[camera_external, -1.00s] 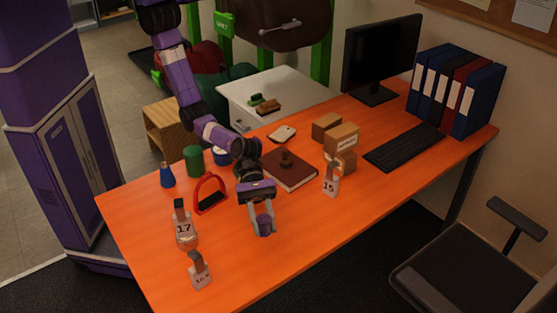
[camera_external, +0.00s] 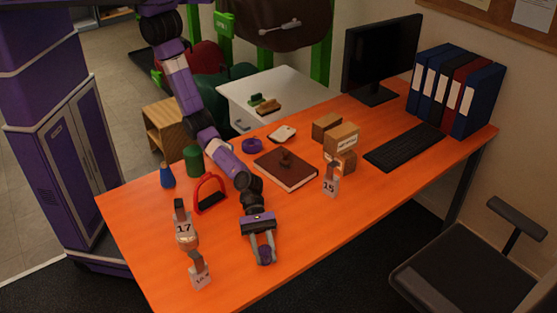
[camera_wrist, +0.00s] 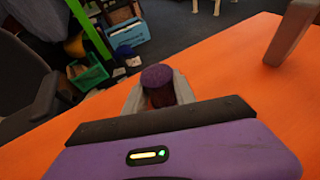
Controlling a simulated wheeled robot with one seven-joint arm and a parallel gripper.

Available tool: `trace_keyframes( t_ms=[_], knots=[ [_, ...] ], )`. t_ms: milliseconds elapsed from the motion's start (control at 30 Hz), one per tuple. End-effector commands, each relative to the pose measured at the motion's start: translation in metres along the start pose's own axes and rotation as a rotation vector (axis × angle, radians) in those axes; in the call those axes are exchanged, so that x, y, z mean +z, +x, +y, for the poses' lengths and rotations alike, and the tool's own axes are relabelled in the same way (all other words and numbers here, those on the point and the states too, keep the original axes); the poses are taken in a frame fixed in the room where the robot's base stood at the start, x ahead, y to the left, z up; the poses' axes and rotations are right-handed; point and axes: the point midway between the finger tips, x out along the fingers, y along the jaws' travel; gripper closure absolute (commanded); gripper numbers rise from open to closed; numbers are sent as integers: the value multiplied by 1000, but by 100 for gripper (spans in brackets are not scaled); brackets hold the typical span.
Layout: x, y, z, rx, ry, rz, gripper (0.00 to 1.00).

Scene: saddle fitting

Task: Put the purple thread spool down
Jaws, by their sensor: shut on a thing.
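The purple thread spool (camera_external: 265,257) is between the fingertips of my gripper (camera_external: 264,252), low over the front part of the orange table (camera_external: 330,215). My gripper is shut on it. In the wrist view the spool (camera_wrist: 157,86) stands roughly upright, with its purple top and darker side showing, between the grey fingers (camera_wrist: 160,92). I cannot tell whether its bottom touches the table.
Stands tagged 17 (camera_external: 184,232) and 15 (camera_external: 331,182) are left and right of my gripper. Another tagged stand (camera_external: 199,275) is at front left. Bare table surrounds the spool.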

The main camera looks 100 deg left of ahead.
Motion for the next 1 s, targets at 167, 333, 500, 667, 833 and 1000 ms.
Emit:
trace_keyframes(
  t_ms=[167,333,500,667,833,1000],
  knots=[
    [2,0,0,0,0,-1,100],
    [-1,1,0,0,0,-1,58],
    [-1,1,0,-1,0,-1,46],
    [-1,0,0,-1,0,-1,46],
    [4,-4,0,0,-1,0,46],
    [6,-26,0,0,-4,0,46]
  ],
)
